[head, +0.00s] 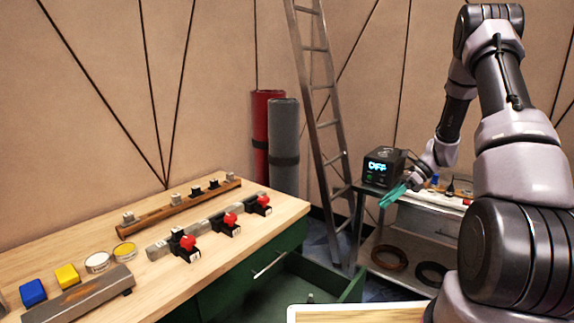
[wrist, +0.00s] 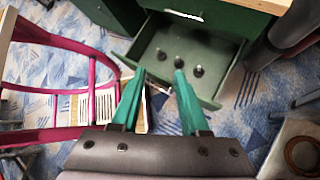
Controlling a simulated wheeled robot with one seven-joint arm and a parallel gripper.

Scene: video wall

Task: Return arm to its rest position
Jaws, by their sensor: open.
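My arm (head: 495,110) rises at the right of the head view and bends down to the left. My gripper (head: 393,196) hangs in the air with teal fingers, near the metal side cart and the black display box. In the wrist view my gripper (wrist: 159,72) has its two teal fingers apart, with nothing between them. It points down toward the floor and an open green drawer (wrist: 215,99). The wrist camera sees nothing held.
The workbench (head: 235,262) bears red-knobbed black clamps (head: 187,243), blocks and tins. The drawer stands open below it. The display box (head: 382,168) stands on the side cart (head: 352,240). A ladder (head: 318,100) leans behind. A pink-framed chair (wrist: 60,135) stands on the floor.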

